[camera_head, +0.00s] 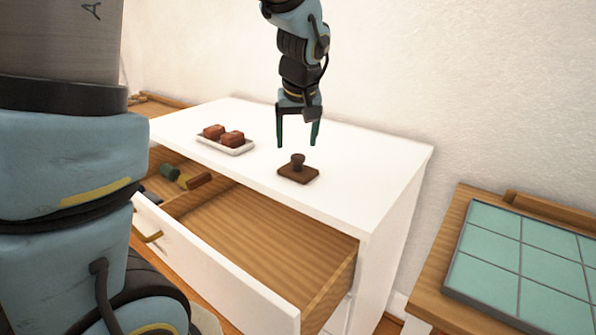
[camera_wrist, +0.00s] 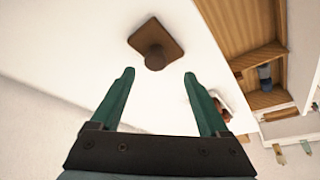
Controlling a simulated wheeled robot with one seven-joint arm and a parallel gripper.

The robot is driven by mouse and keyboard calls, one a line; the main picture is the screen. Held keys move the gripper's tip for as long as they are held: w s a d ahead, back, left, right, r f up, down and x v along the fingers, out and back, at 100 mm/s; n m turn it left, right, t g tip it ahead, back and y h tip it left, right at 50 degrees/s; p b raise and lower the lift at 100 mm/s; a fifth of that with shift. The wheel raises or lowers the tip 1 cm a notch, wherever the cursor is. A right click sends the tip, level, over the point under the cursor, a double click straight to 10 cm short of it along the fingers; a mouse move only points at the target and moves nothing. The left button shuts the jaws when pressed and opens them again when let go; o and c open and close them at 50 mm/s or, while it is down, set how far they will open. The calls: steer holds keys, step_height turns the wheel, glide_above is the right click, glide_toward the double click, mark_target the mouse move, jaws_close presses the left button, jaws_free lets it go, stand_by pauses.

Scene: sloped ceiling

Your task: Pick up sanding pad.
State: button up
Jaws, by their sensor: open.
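The sanding pad (camera_head: 298,173) is a flat brown square with a round knob on top. It lies on the white top of the dresser (camera_head: 350,165), near its front edge. My gripper (camera_head: 298,143) is open and empty, pointing down above the dresser top, above and slightly behind the pad. In the wrist view the pad (camera_wrist: 155,42) lies beyond my two green fingertips (camera_wrist: 159,75), with its knob toward the gap between them. The fingers are apart from the pad.
A white tray (camera_head: 240,150) with reddish-brown blocks stands left of the pad. An open wooden drawer (camera_head: 250,225) juts out below the front edge and holds a few small items at its left. A wooden table with a green tiled panel (camera_head: 515,250) stands at right.

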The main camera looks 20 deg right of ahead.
mark_target(298, 156)
steer(key=shift+d+p+x, duration=0.2)
steer(key=shift+p+x, duration=0.3)
steer(key=shift+x, duration=1.35)
steer(key=shift+d+p+x, duration=0.2)
steer(key=shift+p+x, duration=0.3)
steer(key=shift+x, duration=1.35)
steer(key=shift+w+r, duration=0.1)
steer(key=shift+w, duration=0.05)
steer(key=shift+c, duration=0.2)
jaws_close()
